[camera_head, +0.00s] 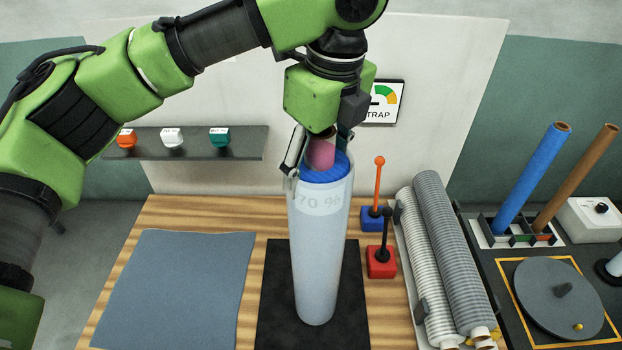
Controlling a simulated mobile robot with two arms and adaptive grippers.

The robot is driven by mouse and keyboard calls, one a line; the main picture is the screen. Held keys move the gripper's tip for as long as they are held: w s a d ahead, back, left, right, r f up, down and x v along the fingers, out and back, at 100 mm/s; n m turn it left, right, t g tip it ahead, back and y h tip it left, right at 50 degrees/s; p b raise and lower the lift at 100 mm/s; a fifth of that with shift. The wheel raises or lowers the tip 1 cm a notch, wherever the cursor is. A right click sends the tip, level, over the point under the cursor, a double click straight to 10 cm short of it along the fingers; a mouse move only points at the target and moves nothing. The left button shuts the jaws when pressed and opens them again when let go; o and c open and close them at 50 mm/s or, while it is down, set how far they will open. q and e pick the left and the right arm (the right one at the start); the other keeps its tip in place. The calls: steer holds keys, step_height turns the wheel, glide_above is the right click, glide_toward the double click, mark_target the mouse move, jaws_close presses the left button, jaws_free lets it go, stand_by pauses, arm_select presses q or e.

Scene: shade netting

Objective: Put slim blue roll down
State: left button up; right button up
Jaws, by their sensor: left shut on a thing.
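A slim blue roll (533,175) stands in a slotted rack at the right, apart from my grippers. My left gripper (319,160) points down at the top of a thicker pale grey-blue roll (319,245) marked "70 %". It is shut on this roll's upper end, with a finger at the near left and one at the far right. The roll's top is bright blue, with a pink core (321,153) between the fingers. The roll is upright over a black mat (275,300); I cannot tell whether its foot touches. My right gripper is not in view.
A brown roll (577,175) stands beside the blue one in the rack (482,230). Two grey ribbed rolls (455,255) lie right of the mat. Orange (378,185) and black (384,235) levers stand close by. A flat grey-blue cloth (175,285) lies left.

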arm_select(q)
steer(key=shift+w+a+f, duration=0.1)
steer(key=shift+a+f, duration=0.1)
step_height(320, 180, down, 4)
steer(key=shift+a+r+p, duration=0.15)
steer(key=shift+r+p, duration=0.1)
steer(key=shift+p, duration=0.6)
steer(key=o, duration=2.1)
steer(key=shift+f, duration=0.2)
steer(key=shift+r, duration=0.15)
steer(key=r, duration=0.4)
steer(key=s+d+r+b, duration=0.1)
steer(key=r, duration=0.3)
steer(key=r+b, duration=0.1)
steer(key=r, duration=0.3)
steer(key=shift+s+d, duration=0.15)
